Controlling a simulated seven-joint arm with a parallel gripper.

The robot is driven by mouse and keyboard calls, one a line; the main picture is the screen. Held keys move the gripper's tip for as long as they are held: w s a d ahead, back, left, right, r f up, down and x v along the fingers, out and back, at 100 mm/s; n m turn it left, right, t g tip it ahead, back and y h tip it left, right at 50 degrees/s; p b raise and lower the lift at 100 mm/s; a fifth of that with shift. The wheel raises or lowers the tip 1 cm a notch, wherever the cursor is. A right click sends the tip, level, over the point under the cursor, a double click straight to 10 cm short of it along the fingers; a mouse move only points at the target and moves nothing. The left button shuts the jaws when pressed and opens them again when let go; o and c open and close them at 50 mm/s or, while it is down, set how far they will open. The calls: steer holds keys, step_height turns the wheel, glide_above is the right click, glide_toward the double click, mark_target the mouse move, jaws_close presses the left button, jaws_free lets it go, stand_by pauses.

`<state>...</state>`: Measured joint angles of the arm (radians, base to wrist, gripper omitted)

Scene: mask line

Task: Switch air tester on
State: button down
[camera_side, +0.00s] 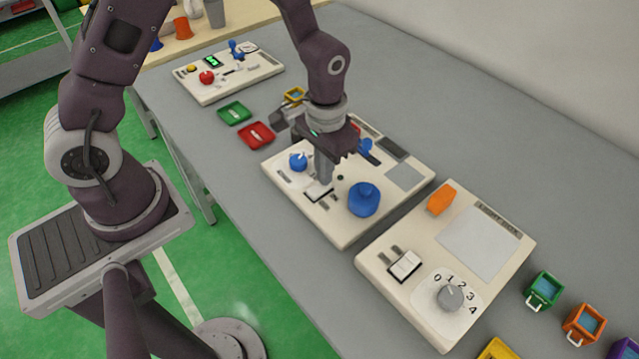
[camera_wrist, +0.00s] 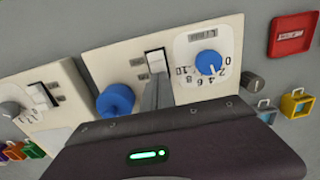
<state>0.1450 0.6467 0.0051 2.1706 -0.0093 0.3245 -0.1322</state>
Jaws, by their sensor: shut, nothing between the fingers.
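The middle cream panel (camera_side: 345,232), which I take as the air tester, carries a white rocker switch (camera_side: 319,191), a blue dial (camera_side: 298,161) and a round blue knob-like part (camera_side: 364,199). In the wrist view the switch (camera_wrist: 155,62) sits between the blue dial (camera_wrist: 208,63) and the blue round part (camera_wrist: 115,100). My gripper (camera_side: 324,178) is shut and empty, pointing down over the panel. Its closed fingertips (camera_wrist: 157,82) are right at the near end of the switch. I cannot tell whether they touch it, or which way the switch is set.
A cream panel (camera_side: 375,256) with its own white switch (camera_side: 405,264) and grey dial (camera_side: 451,297) lies to the right. A third panel (camera_side: 213,94) is at the far left. Green (camera_side: 234,113) and red (camera_side: 256,134) trays lie between. Small coloured baskets stand at the lower right.

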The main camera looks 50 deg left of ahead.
steer(key=shift+f, duration=0.4)
steer(key=shift+r, duration=3.5)
step_height(320, 180, up, 5)
steer(key=t, duration=0.1)
glide_above(317, 185)
steer(key=s+a+r+t, duration=0.2)
steer(key=s+r, duration=0.4)
steer(key=r, duration=0.3)
steer(key=s+a+r+t, duration=0.1)
steer(key=s+r, duration=0.3)
steer(key=s, duration=0.6)
steer(key=shift+a+r+t, duration=0.15)
steer(key=shift+a+t, duration=0.2)
steer(key=shift+t, duration=0.45)
